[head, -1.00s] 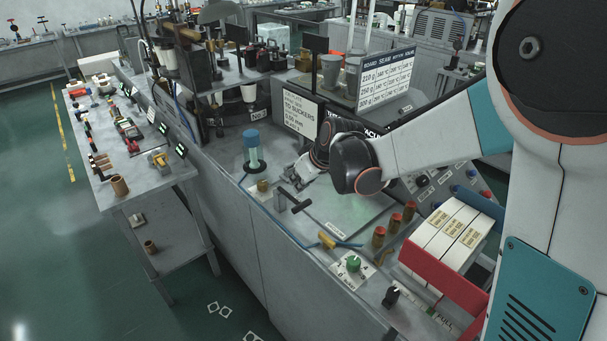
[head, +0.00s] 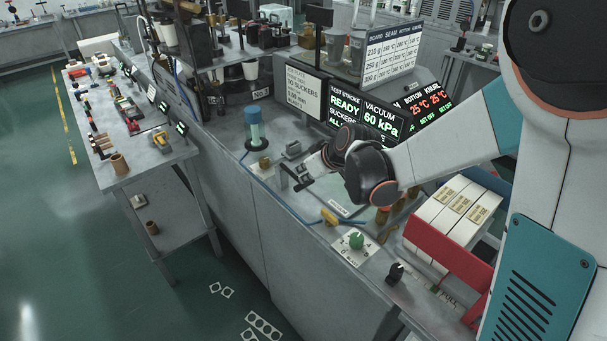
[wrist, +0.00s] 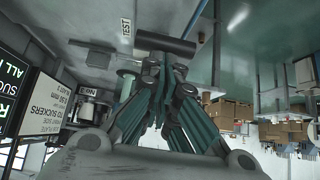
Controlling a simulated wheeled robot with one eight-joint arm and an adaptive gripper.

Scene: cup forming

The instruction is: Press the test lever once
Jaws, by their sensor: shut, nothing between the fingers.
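The test lever is a dark bar handle on a stem (head: 303,184) at the front left of the bench top. In the wrist view the lever's crossbar (wrist: 165,42) lies right beyond my fingertips, beside a white TEST label (wrist: 126,35). My gripper (wrist: 165,68) is shut and empty. In the head view my gripper (head: 307,170) is close by the lever, partly hidden by my own arm. I cannot tell whether the fingers touch the bar.
A screen (head: 365,117) reads TEST STROKE READY and VACUUM 60 kPa. A blue-topped cylinder (head: 254,126) stands left of the lever. A green knob (head: 356,240), a yellow-and-blue hose fitting (head: 329,216) and a red-fronted holder of white boxes (head: 448,250) lie in front and right.

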